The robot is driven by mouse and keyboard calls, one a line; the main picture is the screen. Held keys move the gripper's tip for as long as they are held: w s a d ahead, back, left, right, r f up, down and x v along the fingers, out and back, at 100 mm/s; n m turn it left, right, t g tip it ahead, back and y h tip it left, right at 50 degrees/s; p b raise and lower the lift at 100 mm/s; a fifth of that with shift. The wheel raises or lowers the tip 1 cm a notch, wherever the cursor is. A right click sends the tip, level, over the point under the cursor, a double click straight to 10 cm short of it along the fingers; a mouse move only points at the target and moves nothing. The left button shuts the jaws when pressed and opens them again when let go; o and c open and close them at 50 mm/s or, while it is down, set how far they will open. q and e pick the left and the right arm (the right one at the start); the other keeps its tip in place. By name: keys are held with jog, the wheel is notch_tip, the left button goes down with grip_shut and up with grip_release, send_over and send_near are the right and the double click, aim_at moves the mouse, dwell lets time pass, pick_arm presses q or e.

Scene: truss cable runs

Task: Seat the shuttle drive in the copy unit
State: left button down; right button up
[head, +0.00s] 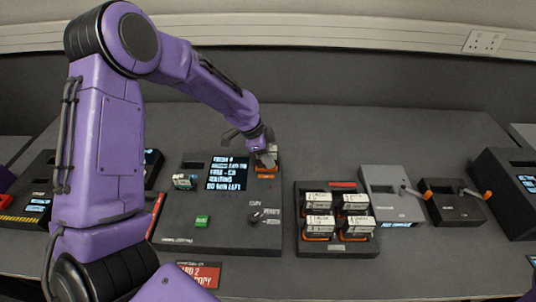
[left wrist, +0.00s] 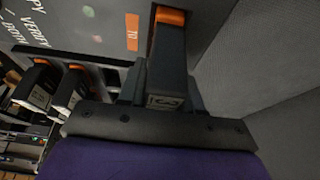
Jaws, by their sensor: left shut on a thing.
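My left gripper (head: 262,152) is at the back right of the dark copy unit (head: 180,235). It is shut on the shuttle drive, a dark block (left wrist: 166,75) between the fingers in the left wrist view. The drive's far end is at an orange-edged slot (left wrist: 170,17), beside an orange "TO" label (left wrist: 132,32). How deep it sits in the slot I cannot tell. In the head view the fingers hide most of it. The unit carries a lit screen (head: 227,173), a green button (head: 201,221) and a knob (head: 255,217). My right gripper is not in view.
A dark tray (head: 338,248) with several white-labelled drives stands right of the copy unit. A red sign (head: 203,273) lies in front. The back of the table is clear.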

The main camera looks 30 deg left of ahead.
pick_arm(q)
jog(key=shift+f, duration=0.15)
jog(key=shift+c, duration=1.8)
grip_release()
notch_tip(320, 180, up, 8)
jog(key=p, duration=0.7)
jog(key=shift+f, duration=0.2)
